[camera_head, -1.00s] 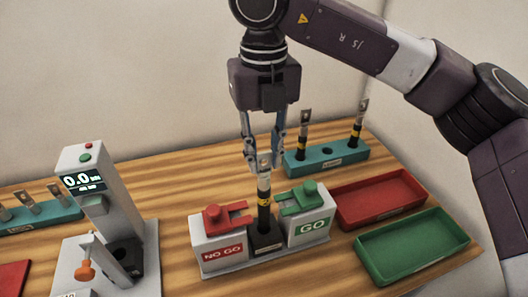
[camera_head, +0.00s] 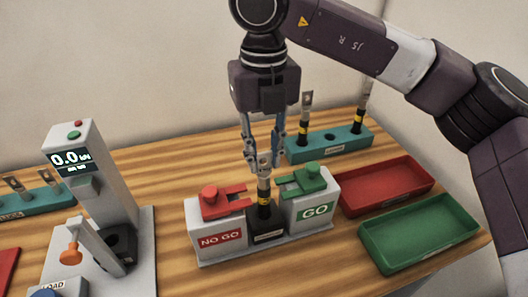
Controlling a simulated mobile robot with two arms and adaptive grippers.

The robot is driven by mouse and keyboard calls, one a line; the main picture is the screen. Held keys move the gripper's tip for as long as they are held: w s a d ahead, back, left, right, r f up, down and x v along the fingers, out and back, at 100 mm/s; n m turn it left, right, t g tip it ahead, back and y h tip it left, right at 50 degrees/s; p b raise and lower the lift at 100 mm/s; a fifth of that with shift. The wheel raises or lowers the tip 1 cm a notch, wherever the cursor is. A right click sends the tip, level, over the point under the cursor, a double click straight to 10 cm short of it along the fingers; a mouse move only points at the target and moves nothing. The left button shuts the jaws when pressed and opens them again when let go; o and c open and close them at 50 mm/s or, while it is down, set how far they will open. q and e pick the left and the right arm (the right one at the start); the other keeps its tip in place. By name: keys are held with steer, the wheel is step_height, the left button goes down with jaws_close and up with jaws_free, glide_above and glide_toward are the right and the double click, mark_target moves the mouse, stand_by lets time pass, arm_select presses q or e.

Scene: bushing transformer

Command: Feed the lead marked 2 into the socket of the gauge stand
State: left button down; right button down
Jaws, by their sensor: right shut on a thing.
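My right gripper (camera_head: 264,160) is shut on the metal top tab of a black lead (camera_head: 264,192) with a yellow band. The lead stands upright in the middle of the gauge stand, its lower end at the black socket block (camera_head: 267,225). How deep it sits is hidden. The gauge stand (camera_head: 240,250) is light grey, with a red NO GO gauge (camera_head: 212,199) left of the lead and a green GO gauge (camera_head: 313,177) right of it. No number is legible on the lead. My left gripper is not in view.
A teal rack (camera_head: 345,145) behind holds two banded leads with an empty hole between them. A red tray (camera_head: 385,186) and a green tray (camera_head: 418,234) lie at right. A grey tester with a display (camera_head: 72,158) and another teal rack (camera_head: 42,200) stand at left.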

steer(key=c, duration=1.6)
jaws_free()
step_height(320, 180, up, 12)
